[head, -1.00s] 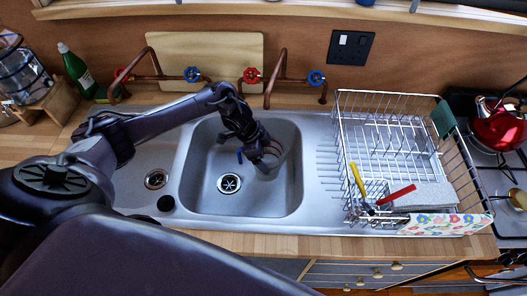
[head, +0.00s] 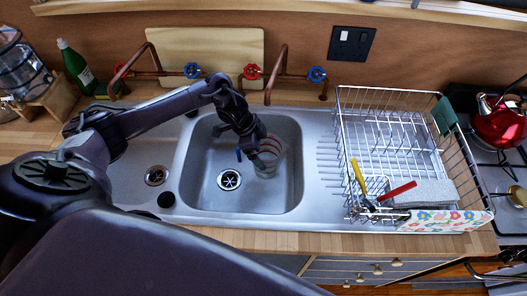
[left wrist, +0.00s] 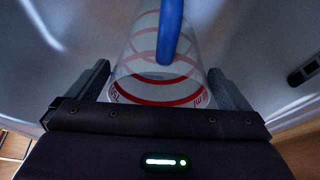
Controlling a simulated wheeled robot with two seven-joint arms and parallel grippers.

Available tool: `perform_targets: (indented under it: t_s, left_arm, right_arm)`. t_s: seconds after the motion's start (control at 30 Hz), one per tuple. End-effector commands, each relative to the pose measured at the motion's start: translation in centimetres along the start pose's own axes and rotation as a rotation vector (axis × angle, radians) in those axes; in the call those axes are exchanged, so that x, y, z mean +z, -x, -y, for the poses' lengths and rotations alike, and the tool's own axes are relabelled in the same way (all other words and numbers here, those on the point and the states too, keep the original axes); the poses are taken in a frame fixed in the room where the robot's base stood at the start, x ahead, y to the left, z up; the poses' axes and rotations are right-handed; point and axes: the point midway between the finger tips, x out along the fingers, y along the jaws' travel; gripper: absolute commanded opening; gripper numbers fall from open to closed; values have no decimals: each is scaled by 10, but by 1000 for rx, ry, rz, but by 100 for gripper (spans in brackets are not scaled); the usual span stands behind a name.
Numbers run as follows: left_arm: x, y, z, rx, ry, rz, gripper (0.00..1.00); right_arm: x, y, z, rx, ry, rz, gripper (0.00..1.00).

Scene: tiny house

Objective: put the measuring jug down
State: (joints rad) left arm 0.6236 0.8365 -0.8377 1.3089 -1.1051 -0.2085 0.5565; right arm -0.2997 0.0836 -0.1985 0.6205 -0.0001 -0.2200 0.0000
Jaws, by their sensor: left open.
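The measuring jug (head: 268,158) is clear with red rings and a blue handle. It stands in the sink basin (head: 225,198), right of the drain, and looks upright. My left gripper (head: 252,158) is at the jug's left side. In the left wrist view the jug (left wrist: 158,88) lies between the two spread fingers of my left gripper (left wrist: 160,90), with its blue handle (left wrist: 171,30) toward the camera. My right gripper is not in view.
A wire dish rack (head: 385,100) with a yellow-handled and a red-handled utensil stands right of the basin. Copper taps (head: 275,75) and a wooden board (head: 222,45) are behind it. A green bottle (head: 75,68) stands at the back left. The basin's left part is clear.

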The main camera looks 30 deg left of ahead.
Motion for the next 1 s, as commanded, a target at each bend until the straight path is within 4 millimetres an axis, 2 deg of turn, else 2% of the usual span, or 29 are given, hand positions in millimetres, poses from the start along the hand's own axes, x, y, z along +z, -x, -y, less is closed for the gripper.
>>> perform_targets:
  t_s: [0.2, 0.43, 0.6, 1.0]
  left_arm:
    - [2, 48, 1, -6, -3, 1, 100]
    - [1, 85, 1, -3, -1, 0, 100]
    - [0, 96, 0, -2, 0, 0, 100]
    - [0, 97, 0, -1, 0, 0, 100]
  right_arm:
    - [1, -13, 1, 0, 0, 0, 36]
    - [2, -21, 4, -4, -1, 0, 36]
    - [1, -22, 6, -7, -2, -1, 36]
    - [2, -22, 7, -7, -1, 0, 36]
